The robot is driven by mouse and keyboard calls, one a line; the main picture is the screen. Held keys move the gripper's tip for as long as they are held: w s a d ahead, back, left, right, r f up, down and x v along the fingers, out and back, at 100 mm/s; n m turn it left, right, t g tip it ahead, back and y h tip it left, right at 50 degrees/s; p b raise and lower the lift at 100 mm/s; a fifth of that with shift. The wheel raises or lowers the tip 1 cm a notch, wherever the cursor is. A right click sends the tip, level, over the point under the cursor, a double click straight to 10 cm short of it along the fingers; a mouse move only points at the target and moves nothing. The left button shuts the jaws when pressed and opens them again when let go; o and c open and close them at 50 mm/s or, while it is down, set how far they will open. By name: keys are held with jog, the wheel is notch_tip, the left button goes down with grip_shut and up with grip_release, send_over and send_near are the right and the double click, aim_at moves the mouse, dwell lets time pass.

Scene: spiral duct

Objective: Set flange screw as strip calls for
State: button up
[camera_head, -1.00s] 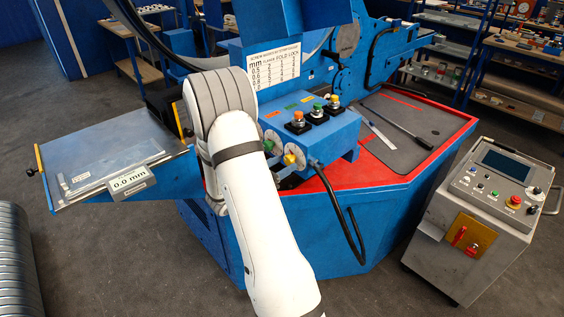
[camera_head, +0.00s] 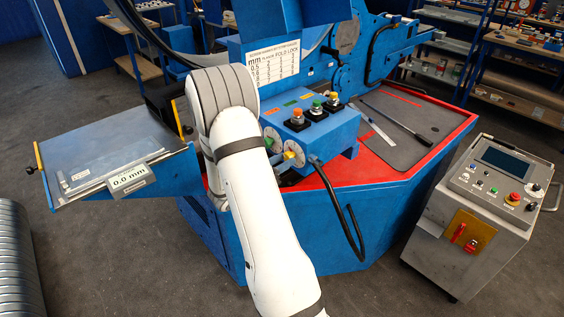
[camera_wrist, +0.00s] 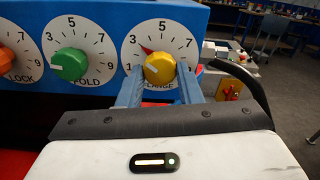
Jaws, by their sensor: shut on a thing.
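The yellow flange screw knob (camera_wrist: 159,69) sits on a white numbered dial (camera_wrist: 183,38) on the blue control box. My gripper (camera_wrist: 160,82) has its two blue fingers on either side of this knob and is shut on it. The knob's pale mark points left, toward the low numbers; a red pointer shows near 3. In the head view the yellow knob (camera_head: 289,157) shows beside my white arm, which hides part of the dials. The strip readout (camera_head: 128,178) shows 0.0 mm.
The green fold knob (camera_wrist: 70,64) is left of the flange dial, and the orange lock knob (camera_wrist: 5,60) is at the picture's edge. Several push buttons (camera_head: 315,108) top the box. A black cable (camera_head: 350,215) hangs at its right. A grey console (camera_head: 480,205) stands right.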

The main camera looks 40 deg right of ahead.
jog(key=shift+f+b, duration=0.15)
jog(key=shift+b, duration=0.5)
jog(key=m+b, duration=2.1)
jog(key=b, duration=1.7)
jog(key=shift+w, duration=0.1)
jog(key=shift+r+m, duration=0.3)
jog(key=o, duration=1)
